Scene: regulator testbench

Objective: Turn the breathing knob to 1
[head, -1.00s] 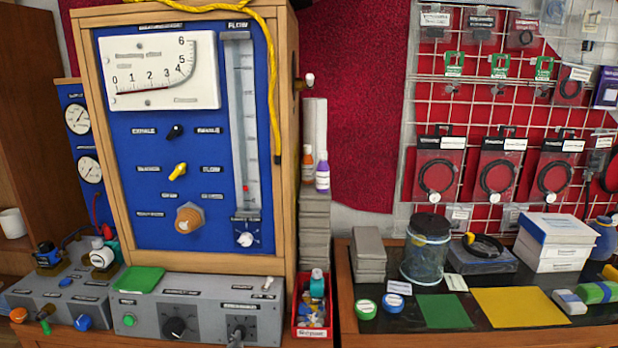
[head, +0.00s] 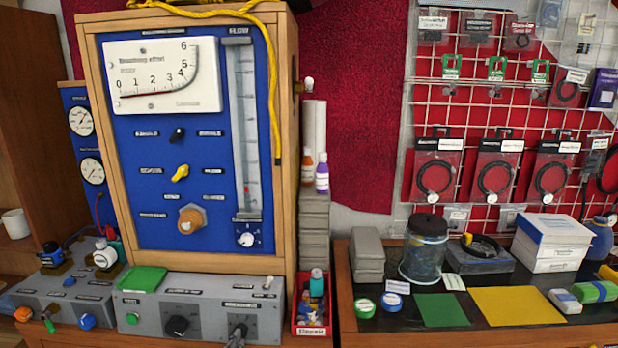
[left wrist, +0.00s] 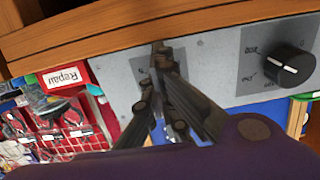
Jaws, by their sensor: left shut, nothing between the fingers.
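The grey control box (head: 208,310) has two black dial knobs on its front. The left one (head: 177,326) stands clear and also shows in the left wrist view (left wrist: 290,67), with a white pointer line. The right knob (head: 242,329) is partly covered by my left gripper (head: 237,340). In the left wrist view my left gripper (left wrist: 160,85) is shut and empty, its fingertips close against the grey panel, hiding the dial there. Whether they touch it I cannot tell. The labels are too small to read, so I cannot tell which knob is the breathing one. My right gripper is not in view.
A red repair bin (head: 311,330) stands right beside the box, and shows in the left wrist view (left wrist: 62,78). A blue meter panel (head: 150,236) with small knobs rises behind. A wooden edge (left wrist: 140,22) borders the grey panel.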

